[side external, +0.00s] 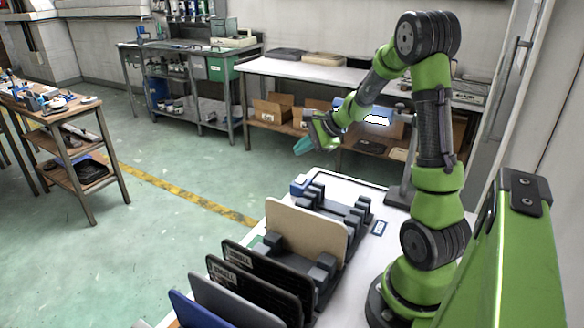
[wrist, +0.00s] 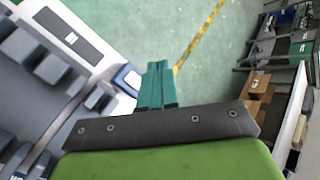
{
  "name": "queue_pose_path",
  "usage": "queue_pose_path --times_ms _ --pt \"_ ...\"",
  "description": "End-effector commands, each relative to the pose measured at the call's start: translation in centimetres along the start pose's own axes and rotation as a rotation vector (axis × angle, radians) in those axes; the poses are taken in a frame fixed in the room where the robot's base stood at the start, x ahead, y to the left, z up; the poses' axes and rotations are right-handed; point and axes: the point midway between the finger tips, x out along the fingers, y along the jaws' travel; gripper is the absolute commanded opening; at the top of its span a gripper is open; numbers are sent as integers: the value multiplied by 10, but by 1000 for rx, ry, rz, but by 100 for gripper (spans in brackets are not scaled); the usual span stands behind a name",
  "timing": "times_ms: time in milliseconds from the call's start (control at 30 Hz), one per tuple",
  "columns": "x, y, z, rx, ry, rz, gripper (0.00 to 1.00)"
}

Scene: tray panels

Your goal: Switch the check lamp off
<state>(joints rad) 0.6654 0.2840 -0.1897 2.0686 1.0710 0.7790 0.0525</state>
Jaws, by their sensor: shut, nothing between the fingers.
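The check lamp (side external: 352,109) has a blue head on a grey post at the far end of the white work table. Its panel glows bright white, so it is lit. A small blue box (side external: 299,187) sits at the table's far left corner; I cannot make out a switch on it. A blue-edged pale box, apparently the same one, shows in the wrist view (wrist: 130,78), just left of the fingertips. My gripper (side external: 302,146) has teal fingers, shut and empty, held above and apart from the box. The fingers also show in the wrist view (wrist: 157,85).
Grey slotted racks (side external: 335,205) stand on the white table. A beige panel (side external: 300,232), dark panels (side external: 262,275) and a blue panel (side external: 195,312) stand upright nearer the camera. A blue-and-white label (side external: 380,228) lies on the right. The air left of the table is free.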

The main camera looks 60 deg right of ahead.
Motion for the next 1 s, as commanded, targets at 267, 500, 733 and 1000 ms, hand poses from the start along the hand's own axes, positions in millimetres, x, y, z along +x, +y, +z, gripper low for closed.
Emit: queue_pose_path --times_ms 267,500,733,1000 --pt "28 22 -21 5 0 4 0" --pt "47 34 -34 2 -1 3 0" --pt "53 39 -38 -1 0 1 0" --pt "53 39 -38 -1 0 0 0"
